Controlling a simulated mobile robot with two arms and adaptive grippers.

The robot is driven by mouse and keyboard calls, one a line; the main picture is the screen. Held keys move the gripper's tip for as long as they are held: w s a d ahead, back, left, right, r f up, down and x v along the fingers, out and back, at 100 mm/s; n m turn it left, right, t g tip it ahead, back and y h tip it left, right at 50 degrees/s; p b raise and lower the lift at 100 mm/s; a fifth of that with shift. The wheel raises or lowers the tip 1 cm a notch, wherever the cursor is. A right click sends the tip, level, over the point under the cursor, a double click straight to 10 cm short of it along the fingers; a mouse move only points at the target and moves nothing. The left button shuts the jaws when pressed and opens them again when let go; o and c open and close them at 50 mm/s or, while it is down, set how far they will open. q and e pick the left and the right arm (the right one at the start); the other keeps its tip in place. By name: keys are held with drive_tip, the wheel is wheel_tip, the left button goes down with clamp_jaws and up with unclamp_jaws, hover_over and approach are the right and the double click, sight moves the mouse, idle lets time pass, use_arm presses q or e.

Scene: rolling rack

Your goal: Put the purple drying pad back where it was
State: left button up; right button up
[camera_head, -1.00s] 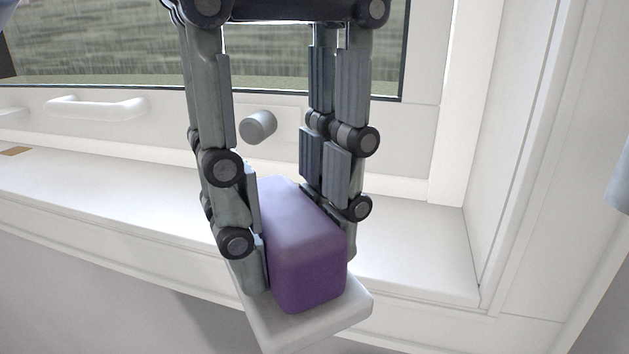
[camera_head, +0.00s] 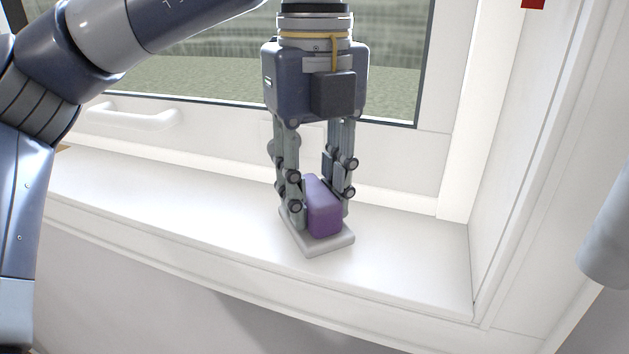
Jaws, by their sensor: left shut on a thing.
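The purple drying pad (camera_head: 323,212) is a purple block on a flat pale grey base (camera_head: 331,245). It is over the white window sill (camera_head: 400,255), right of the sill's middle. The base looks level and at the sill surface; I cannot tell for sure whether it touches. My left gripper (camera_head: 318,205) points down from above and is shut on the purple block, with fingers on both sides of it. The fingers hide part of the block's sides. My right gripper is not in view.
The window with a white frame stands behind the sill, with a white handle (camera_head: 133,117) at left. A white side wall (camera_head: 535,170) bounds the sill at right. The sill's front edge drops off below. Bare sill lies left and right of the pad.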

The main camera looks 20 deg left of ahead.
sight(314, 190)
use_arm(q)
drive_tip(key=shift+f, duration=0.35)
drive_tip(key=o, duration=0.9)
drive_tip(key=shift+s, duration=0.1)
drive_tip(key=shift+o, duration=0.2)
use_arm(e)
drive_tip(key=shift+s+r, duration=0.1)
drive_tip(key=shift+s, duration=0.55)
use_arm(q)
drive_tip(key=shift+r, duration=0.35)
wheel_tip(314, 190, up, 12)
drive_tip(key=p, duration=0.1)
drive_tip(key=shift+f+p, duration=0.25)
drive_tip(key=shift+p, duration=0.1)
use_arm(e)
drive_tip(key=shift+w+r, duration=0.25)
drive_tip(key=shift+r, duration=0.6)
